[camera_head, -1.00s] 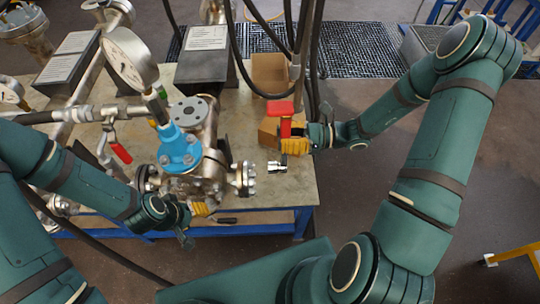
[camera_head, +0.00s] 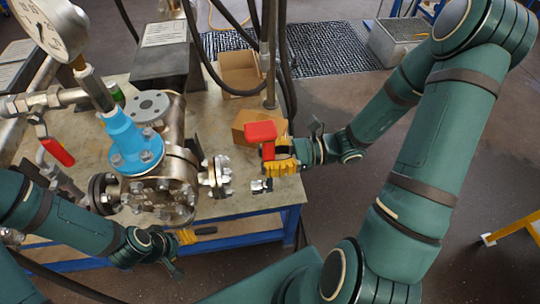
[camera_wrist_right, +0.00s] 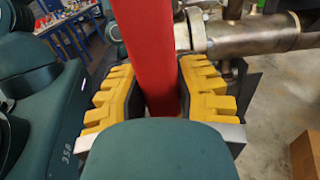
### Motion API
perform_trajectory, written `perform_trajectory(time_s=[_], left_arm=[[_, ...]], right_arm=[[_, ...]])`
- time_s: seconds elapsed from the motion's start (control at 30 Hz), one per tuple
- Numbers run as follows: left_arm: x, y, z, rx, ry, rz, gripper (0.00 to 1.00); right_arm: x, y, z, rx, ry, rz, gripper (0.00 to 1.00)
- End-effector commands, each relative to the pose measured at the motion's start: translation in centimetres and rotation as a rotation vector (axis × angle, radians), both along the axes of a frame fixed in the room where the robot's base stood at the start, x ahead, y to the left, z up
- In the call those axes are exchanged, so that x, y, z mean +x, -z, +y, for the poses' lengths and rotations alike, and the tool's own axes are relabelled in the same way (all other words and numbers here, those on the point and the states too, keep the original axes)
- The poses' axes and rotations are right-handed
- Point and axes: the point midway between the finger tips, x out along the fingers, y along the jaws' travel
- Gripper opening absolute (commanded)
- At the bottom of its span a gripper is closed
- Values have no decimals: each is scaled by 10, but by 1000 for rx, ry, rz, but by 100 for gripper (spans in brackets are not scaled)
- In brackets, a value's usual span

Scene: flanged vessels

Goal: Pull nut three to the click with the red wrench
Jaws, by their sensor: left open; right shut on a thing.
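My right gripper (camera_head: 280,158), with yellow finger pads, is shut on the red wrench (camera_head: 262,133). The wrench's red handle (camera_wrist_right: 152,60) passes between the yellow fingers in the right wrist view. A metal socket-like end (camera_head: 262,185) shows just below the gripper. It looks apart from the small bolted flange (camera_head: 217,177) on the vessel's right side, with a gap between them. Several nuts ring that flange; I cannot tell which is nut three. My left gripper (camera_head: 186,237) is low in front of the vessel near the table's front edge, open; its fingertips are partly hidden.
The metal vessel has a blue flanged neck (camera_head: 130,140) and a large gauge (camera_head: 48,25). A red-handled valve (camera_head: 57,151) is at left. A cardboard box (camera_head: 240,72) and hanging dark hoses stand behind the wrench. The table top (camera_head: 240,208) is clear near its front right corner.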

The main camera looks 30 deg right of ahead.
Motion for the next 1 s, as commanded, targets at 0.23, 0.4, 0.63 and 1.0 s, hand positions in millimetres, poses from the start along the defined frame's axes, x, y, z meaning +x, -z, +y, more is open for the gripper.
perform_trajectory(time_s=[0.23, 0.4, 0.63, 1.0], left_arm=[[-3, 11, -1, -2, 6, 7, 49], [-5, 14, -1, -3, 8, 10, 49], [-4, 9, -1, -3, 8, 9, 49], [-4, 10, -1, -3, 8, 9, 49]], right_arm=[[6, 1, 24, 2, -4, -3, 0], [10, 0, 35, 1, -2, -1, 0], [10, -1, 36, 2, -2, -2, 0], [11, -1, 38, 2, -2, -2, 0]])
